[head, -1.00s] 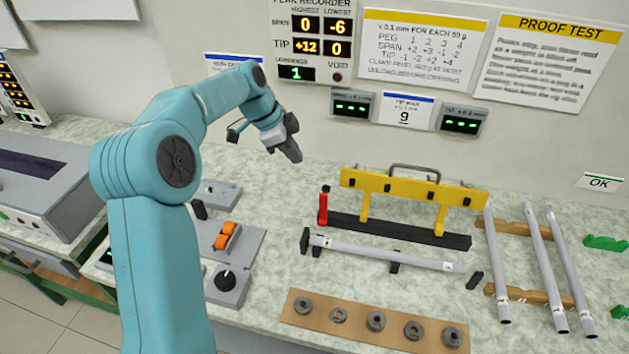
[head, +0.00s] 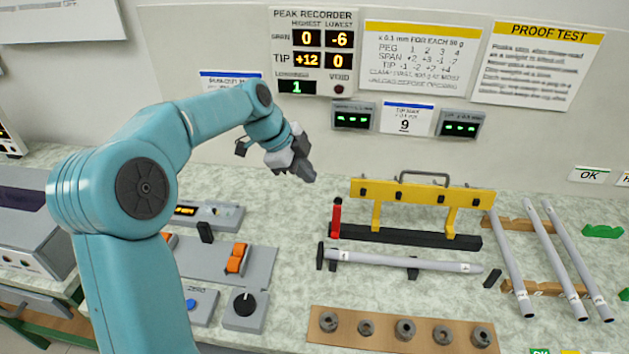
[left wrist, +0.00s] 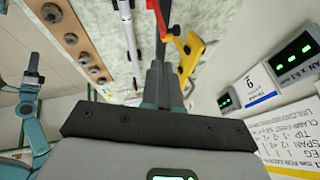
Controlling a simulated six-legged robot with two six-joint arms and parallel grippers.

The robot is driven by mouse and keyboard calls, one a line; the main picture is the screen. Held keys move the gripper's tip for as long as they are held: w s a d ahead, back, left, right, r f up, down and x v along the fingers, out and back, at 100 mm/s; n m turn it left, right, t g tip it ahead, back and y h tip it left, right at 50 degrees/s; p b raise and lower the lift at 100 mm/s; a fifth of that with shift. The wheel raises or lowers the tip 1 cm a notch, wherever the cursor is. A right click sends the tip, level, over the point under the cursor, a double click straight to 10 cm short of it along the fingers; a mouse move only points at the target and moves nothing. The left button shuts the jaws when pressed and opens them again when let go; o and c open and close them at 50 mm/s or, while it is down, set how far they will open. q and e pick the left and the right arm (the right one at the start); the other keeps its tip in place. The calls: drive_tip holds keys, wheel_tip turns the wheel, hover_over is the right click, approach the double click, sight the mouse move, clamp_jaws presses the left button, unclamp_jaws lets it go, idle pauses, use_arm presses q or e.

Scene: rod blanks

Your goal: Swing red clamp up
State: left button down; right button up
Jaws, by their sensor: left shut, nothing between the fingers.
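The red clamp (head: 337,221) stands at the left end of a black base bar (head: 400,236), roughly upright with a dark top. In the left wrist view a red part (left wrist: 160,20) shows ahead of the fingers, left of the yellow frame. My left gripper (head: 305,172) is shut and empty, in the air above and left of the clamp. In the left wrist view its fingers (left wrist: 163,80) are together, apart from the clamp. A teal arm of mine shows at the left of that view; the state of its gripper (left wrist: 33,66) is too small to tell.
A yellow frame (head: 420,193) with a handle rises from the base. A grey rod (head: 405,262) lies in front on black supports. Several rings sit on a brown board (head: 385,330). More rods (head: 560,250) rest at right. A switch panel (head: 225,265) is at left.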

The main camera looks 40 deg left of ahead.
use_arm(q)
drive_tip(key=p, duration=0.1)
approach(338, 202)
wheel_tip(338, 202, down, 3)
drive_tip(key=d, duration=0.2)
drive_tip(key=shift+w+a+f+p, duration=0.15)
drive_tip(key=shift+w+f+p, duration=0.3)
drive_tip(key=shift+w, duration=0.15)
drive_tip(key=shift+w+a+f+p, duration=0.2)
drive_tip(key=shift+w+f+p, duration=0.25)
drive_tip(key=shift+w, duration=0.15)
drive_tip(key=shift+d, duration=0.1)
